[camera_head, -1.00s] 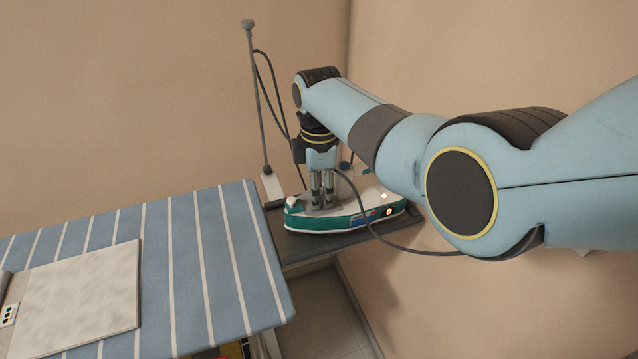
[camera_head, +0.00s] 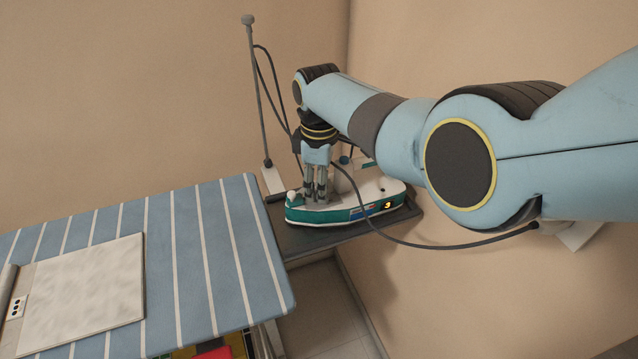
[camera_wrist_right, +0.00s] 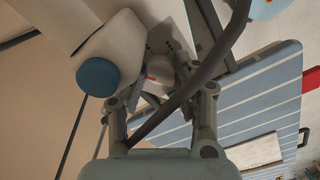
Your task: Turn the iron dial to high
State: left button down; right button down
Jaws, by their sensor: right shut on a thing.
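The iron (camera_head: 350,208), white above with a teal lower band, sits on a dark shelf (camera_head: 330,236) beside the ironing board. An orange lit sign like a 3 (camera_head: 387,206) shows on its side. My right gripper (camera_head: 315,198) points down onto the iron's top. In the right wrist view, its fingers (camera_wrist_right: 157,100) are closed around a small whitish round part with a red mark (camera_wrist_right: 152,78), which looks like the dial. The fingers and the cord partly hide it. My left gripper is not in view.
A grey cord (camera_head: 380,236) crosses in front of the iron. A thin pole (camera_head: 257,90) stands behind. Walls close in behind and to the right.

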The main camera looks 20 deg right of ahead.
jog(key=c, duration=1)
grip_release()
